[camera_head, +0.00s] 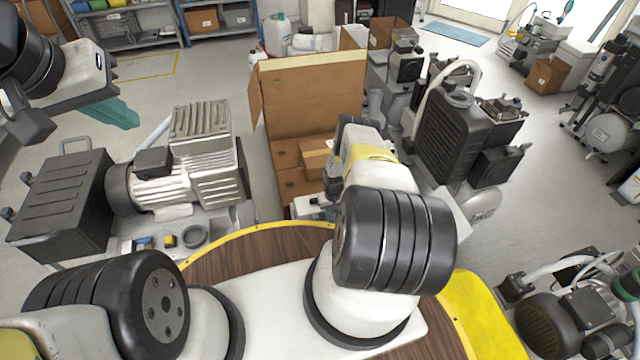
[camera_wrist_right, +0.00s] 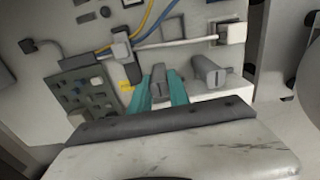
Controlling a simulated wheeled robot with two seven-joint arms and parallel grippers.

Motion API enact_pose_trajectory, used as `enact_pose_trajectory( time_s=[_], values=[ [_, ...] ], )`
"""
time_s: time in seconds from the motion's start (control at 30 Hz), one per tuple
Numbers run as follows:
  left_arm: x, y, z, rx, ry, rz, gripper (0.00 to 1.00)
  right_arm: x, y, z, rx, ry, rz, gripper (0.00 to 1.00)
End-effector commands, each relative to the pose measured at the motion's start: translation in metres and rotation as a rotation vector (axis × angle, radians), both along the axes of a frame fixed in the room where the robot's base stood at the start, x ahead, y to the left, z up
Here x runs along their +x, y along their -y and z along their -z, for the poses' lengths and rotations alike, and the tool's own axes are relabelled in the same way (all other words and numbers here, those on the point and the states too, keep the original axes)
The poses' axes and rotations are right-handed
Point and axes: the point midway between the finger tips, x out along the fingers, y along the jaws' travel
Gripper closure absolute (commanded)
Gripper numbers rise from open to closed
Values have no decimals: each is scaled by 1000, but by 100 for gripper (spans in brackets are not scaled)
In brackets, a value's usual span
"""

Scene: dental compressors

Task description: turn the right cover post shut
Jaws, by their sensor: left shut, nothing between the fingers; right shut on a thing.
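In the right wrist view, two grey cover posts stand out from a pale panel. My right gripper (camera_wrist_right: 159,91) has its teal fingers closed around the left one of the two in that picture, a grey post (camera_wrist_right: 158,76). The other grey post (camera_wrist_right: 209,73) stands free just to the right of the fingers. In the head view, my right arm hides the right gripper and both posts. My left gripper (camera_head: 118,114) is at the upper left of the head view, its teal fingers together and empty, above the floor.
Beside the held post are blue, yellow and white cables (camera_wrist_right: 185,41) and a grey connector panel (camera_wrist_right: 82,90). In the head view, an open cardboard box (camera_head: 312,100) stands ahead, a compressor (camera_head: 185,180) is on the left and black machines (camera_head: 455,140) are on the right.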

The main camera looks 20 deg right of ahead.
Motion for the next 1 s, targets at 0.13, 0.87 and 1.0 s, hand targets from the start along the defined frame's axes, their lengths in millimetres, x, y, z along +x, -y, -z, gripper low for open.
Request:
enact_pose_trajectory(
  time_s=[0.13,0.87,1.0],
  values=[
    [0,0,0,0,0,0,100,0,0,0,0,-2,-6,100],
    [0,0,0,0,0,0,100,1,0,-11,-1,0,-6,69],
    [0,0,0,0,0,0,100,1,0,-32,-1,1,-7,69]
  ],
)
